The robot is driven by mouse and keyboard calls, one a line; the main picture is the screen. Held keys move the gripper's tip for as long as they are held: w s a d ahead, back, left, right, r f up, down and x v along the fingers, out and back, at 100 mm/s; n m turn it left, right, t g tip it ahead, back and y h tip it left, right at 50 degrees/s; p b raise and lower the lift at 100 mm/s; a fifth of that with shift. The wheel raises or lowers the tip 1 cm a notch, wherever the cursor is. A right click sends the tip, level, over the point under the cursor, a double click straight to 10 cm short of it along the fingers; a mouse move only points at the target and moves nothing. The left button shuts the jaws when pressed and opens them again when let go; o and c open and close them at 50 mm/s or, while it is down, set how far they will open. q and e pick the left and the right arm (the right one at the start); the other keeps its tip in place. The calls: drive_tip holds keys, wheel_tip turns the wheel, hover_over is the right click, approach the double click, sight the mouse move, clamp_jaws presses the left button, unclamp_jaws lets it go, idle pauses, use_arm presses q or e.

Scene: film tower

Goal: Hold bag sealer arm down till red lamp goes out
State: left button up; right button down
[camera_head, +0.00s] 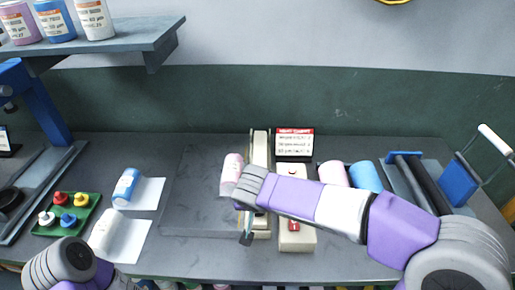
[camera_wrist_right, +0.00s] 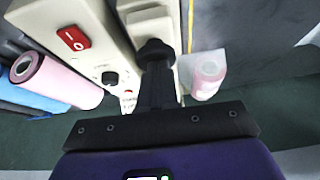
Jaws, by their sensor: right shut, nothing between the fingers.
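The bag sealer is a cream, long-bodied unit (camera_head: 261,147) on the bench, partly hidden behind my right arm. Beside it is a cream control box (camera_head: 297,238). In the right wrist view the cream body shows a red rocker switch (camera_wrist_right: 72,38) and a dark round knob (camera_wrist_right: 110,77). My right gripper (camera_head: 247,238) is shut and empty, pointing down over the front of the sealer. Its dark fingers (camera_wrist_right: 155,50) lie over the cream body in the right wrist view. I cannot tell whether they touch the sealer arm. My left gripper is out of view.
Pink (camera_head: 333,174) and blue (camera_head: 366,176) rolls lie to the right. A green tray (camera_head: 44,226) with coloured knobs is at left. A shelf (camera_head: 140,35) overhangs the upper left.

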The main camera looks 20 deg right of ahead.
drive_tip(key=shift+s+f+g, duration=0.2)
drive_tip(key=shift+s+f, duration=0.05)
drive_tip(key=shift+f, duration=0.35)
drive_tip(key=shift+s+f+g, duration=0.2)
drive_tip(key=shift+f, duration=0.35)
drive_tip(key=shift+t, duration=0.4)
drive_tip(key=r+p, duration=0.1)
drive_tip(key=r, duration=0.2)
drive_tip(key=w+r+p, duration=0.1)
drive_tip(key=r+p, duration=0.1)
drive_tip(key=shift+r, duration=0.4)
drive_tip(key=p+v, duration=0.2)
drive_tip(key=v, duration=0.8)
drive_tip(key=shift+a+r, duration=0.2)
drive_tip(key=shift+r, duration=0.05)
